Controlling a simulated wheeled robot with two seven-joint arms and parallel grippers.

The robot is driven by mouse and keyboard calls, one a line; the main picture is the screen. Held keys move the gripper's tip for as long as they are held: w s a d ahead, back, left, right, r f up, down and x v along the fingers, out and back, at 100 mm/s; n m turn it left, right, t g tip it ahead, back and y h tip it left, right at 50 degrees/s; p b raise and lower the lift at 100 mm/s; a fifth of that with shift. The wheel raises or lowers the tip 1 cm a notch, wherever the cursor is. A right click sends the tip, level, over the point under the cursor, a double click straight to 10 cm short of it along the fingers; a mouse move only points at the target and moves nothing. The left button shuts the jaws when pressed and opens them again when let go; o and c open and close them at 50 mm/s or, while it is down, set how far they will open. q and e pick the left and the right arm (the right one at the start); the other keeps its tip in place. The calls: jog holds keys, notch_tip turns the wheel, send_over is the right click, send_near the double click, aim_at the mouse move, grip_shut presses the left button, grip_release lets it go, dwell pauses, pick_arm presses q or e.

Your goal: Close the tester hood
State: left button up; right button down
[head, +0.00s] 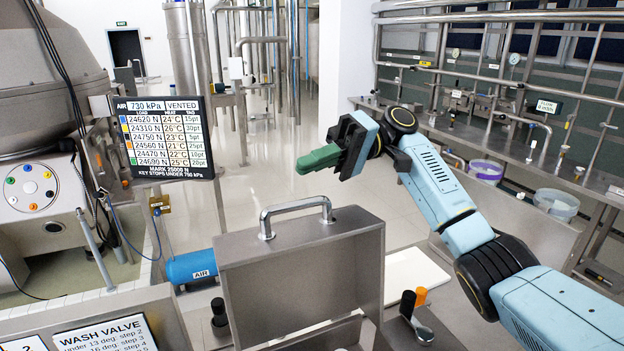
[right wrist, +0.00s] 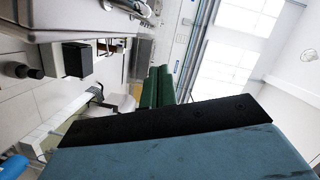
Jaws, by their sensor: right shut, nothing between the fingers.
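The tester hood (head: 300,280) is a grey metal lid in the lower middle of the head view. It stands raised, with its hollow inner side facing me. A bar handle (head: 296,212) is on its top edge. My right gripper (head: 302,164) is above and behind the handle in the picture, apart from it. Its green fingers are shut with nothing between them, and they also show in the right wrist view (right wrist: 157,88). The tester's lower part is mostly cut off by the bottom edge. My left gripper is not in view.
A readout screen (head: 165,137) stands left of the hood, above a blue AIR cylinder (head: 193,267). Black and orange knobs (head: 414,302) stand right of the hood near a white board (head: 412,276). Pipes, a bench and buckets (head: 556,204) are at the back right.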

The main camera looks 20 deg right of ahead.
aim_at(313, 216)
jog(key=s, duration=0.1)
jog(key=s+a+f, duration=0.1)
jog(key=s+p, duration=0.1)
jog(key=shift+s+a+f, duration=0.3)
jog(key=shift+a, duration=0.05)
jog(key=shift+s, duration=0.25)
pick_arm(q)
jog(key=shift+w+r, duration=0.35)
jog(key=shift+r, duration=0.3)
pick_arm(e)
jog(key=shift+a+f, duration=0.1)
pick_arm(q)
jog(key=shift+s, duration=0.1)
pick_arm(e)
jog(key=shift+s, duration=0.1)
